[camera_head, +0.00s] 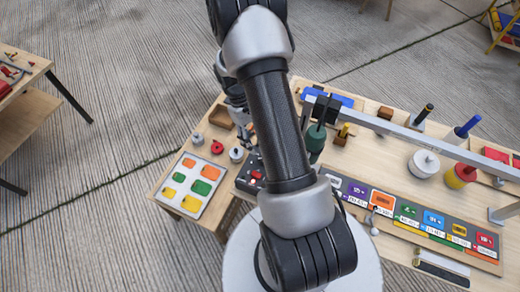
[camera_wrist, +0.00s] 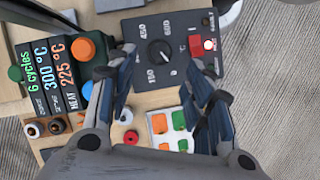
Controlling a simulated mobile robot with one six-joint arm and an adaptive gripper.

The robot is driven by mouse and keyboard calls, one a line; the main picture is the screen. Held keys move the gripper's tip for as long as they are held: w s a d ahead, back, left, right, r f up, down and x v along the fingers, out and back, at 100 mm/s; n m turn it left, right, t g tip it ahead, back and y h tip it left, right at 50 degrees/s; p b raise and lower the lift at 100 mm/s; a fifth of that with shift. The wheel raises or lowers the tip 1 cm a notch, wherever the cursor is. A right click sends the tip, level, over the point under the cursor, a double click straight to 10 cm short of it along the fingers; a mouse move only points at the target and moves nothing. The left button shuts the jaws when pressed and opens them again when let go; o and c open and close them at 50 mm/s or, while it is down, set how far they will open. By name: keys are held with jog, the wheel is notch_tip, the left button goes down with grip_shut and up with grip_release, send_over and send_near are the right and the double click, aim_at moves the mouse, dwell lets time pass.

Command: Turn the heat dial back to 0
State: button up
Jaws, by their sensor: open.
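The heat dial (camera_wrist: 160,51) is a round black knob on a dark control panel (camera_wrist: 140,28) in the wrist view. White numbers, among them 450 and 150, ring it, with a 0 at its lower right. I cannot clearly read where its pointer stands. My gripper (camera_wrist: 160,68) is open, its two dark-blue fingers on either side of the panel's lower part and apart from the dial in the picture. Nothing is between the fingers. In the head view the panel (camera_head: 251,174) is partly hidden behind my arm, and the dial cannot be made out.
A sign reading 6 cycles, 300 °C and 225 °C (camera_wrist: 52,72) and an orange round part (camera_wrist: 83,49) lie to the left. A tray of coloured pieces (camera_head: 172,202) and a metal rail (camera_head: 400,130) also occupy the bench.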

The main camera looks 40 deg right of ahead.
jog(key=shift+v, duration=2.6)
jog(key=s+a+r+t+h, duration=0.1)
jog(key=a+r+t, duration=0.1)
jog(key=a+r, duration=0.5)
jog(key=s+a+r+t, duration=0.1)
jog(key=a+r+t, duration=0.15)
jog(key=r, duration=0.85)
jog(key=s+a+r+t+y, duration=0.1)
jog(key=s+a+r+t, duration=0.3)
jog(key=s+a+r, duration=0.4)
jog(key=shift+s+a, duration=1.35)
jog(key=shift+s, duration=0.9)
jog(key=shift+r+t, duration=0.1)
jog(key=shift+t, duration=0.15)
